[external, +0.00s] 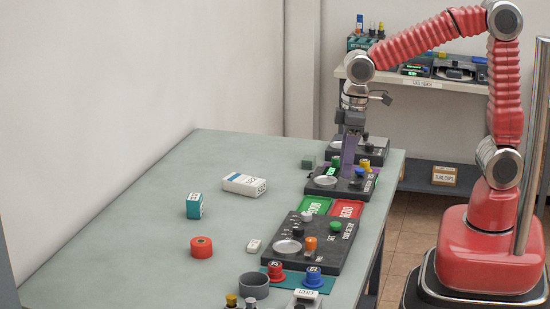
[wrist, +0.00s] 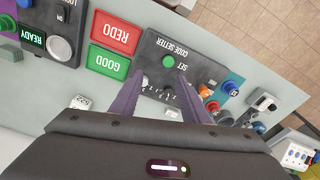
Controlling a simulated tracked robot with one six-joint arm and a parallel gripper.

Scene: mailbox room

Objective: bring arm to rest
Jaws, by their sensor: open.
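My gripper (external: 350,150) is at the far right part of the table in the external view, low over the middle black panel with a lit green display. In the wrist view, the two purple fingers of my gripper (wrist: 158,95) are spread apart with nothing held between them. Between and beyond the fingers lies the code setter panel (wrist: 150,60) with its green button (wrist: 169,62). My red arm reaches up and over from its base at the right. Whether the fingertips touch any panel cannot be told.
The table (external: 140,190) carries a white box (external: 244,184), a teal box (external: 194,206), a red roll (external: 201,247) and a grey ring (external: 254,286). The green GOOD pad (wrist: 106,62) and red REDO pad (wrist: 111,31) lie beside the panel. A shelf (external: 430,82) stands behind.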

